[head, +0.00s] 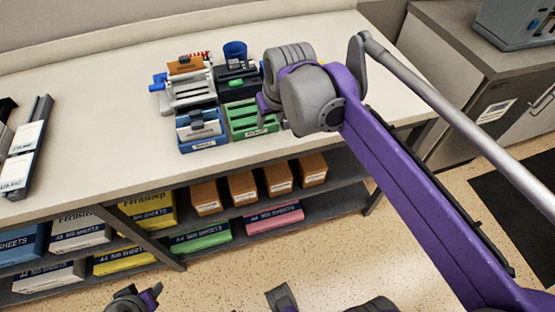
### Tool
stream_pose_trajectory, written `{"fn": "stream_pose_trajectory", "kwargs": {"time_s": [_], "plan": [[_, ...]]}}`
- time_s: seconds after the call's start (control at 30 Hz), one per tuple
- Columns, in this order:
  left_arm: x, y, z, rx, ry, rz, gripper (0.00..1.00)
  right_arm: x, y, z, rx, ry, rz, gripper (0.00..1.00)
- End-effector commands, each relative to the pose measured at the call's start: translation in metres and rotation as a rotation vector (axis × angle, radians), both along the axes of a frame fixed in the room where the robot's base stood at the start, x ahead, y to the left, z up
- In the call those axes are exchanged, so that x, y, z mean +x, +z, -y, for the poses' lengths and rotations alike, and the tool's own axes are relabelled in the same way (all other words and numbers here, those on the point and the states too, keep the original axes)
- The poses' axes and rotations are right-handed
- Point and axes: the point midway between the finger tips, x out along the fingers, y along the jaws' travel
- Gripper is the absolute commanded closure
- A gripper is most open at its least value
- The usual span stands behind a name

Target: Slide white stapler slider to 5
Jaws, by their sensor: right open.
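A white desk device (188,93), apparently the white stapler, stands on the pale counter with a blue knob (158,81) at its left side. Its slider and number marks are too small to read. My right gripper (268,106) is to the right of it, over the right end of the green tray, apart from the white device. It is open, with its fingers partly hidden by my grey wrist. Grey and purple parts at the bottom edge may be my left arm, but its fingers cannot be made out.
A dark device (237,82) with a green button stands beside the white one. A blue tray (203,143) and a green tray (245,132) sit in front. The counter (95,110) between is clear.

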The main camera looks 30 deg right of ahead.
Motion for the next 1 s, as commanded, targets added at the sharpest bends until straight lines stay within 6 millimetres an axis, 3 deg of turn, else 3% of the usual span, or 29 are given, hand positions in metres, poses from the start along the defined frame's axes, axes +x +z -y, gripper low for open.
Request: {"fn": "stream_pose_trajectory", "kwargs": {"time_s": [0.3, 0.5, 1.0], "plan": [[-0.001, -0.006, 0.0, 0.0, 0.0, -0.002, 0.5, -0.038, -0.04, -0.02, -0.001, 0.031, 0.004, 0.5], [-0.001, -0.008, 0.0, 0.0, 0.0, -0.003, 0.5, -0.053, -0.056, -0.027, -0.001, 0.044, 0.005, 0.5], [-0.001, -0.006, 0.0, 0.0, 0.0, -0.002, 0.5, -0.06, -0.06, -0.029, -0.001, 0.049, 0.007, 0.5]]}}
